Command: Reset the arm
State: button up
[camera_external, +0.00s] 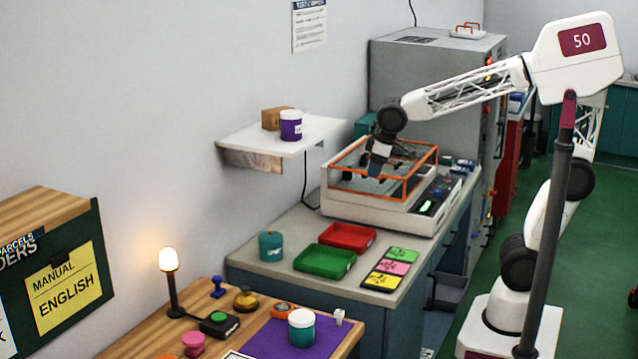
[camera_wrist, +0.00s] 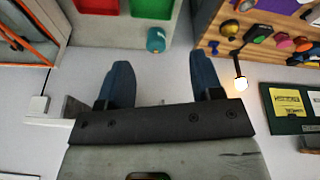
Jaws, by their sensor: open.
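My gripper (camera_external: 374,168) hangs from my raised arm, in front of or above the orange-framed open box of the bench machine (camera_external: 390,208); I cannot tell how far apart they are. In the wrist view my gripper (camera_wrist: 161,82) shows two dark blue fingers spread wide with nothing between them. The wrist view looks toward the grey wall, with the benches along its top edge. The orange frame (camera_wrist: 32,43) shows there at the upper left.
A red tray (camera_external: 347,237), a green tray (camera_external: 324,261) and a teal jar (camera_external: 271,246) stand on the grey bench. A wall shelf (camera_external: 290,140) holds a purple jar (camera_external: 291,125) and a brown box. A lit lamp (camera_external: 169,262) and several small items stand on the wooden table.

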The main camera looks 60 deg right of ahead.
jog(key=s+d+f+m, duration=0.1)
jog(key=s+d+f, duration=0.1)
jog(key=s, duration=0.4)
jog(key=s+d+f+m, duration=0.1)
jog(key=s+d+f, duration=0.1)
jog(key=s+d, duration=0.3)
jog(key=s+d+f+m, duration=0.1)
jog(key=s+d+f, duration=0.1)
jog(key=s, duration=0.7)
jog(key=shift+d+f+m+g, duration=0.3)
jog(key=shift+d+f+g, duration=0.1)
jog(key=shift+d, duration=0.4)
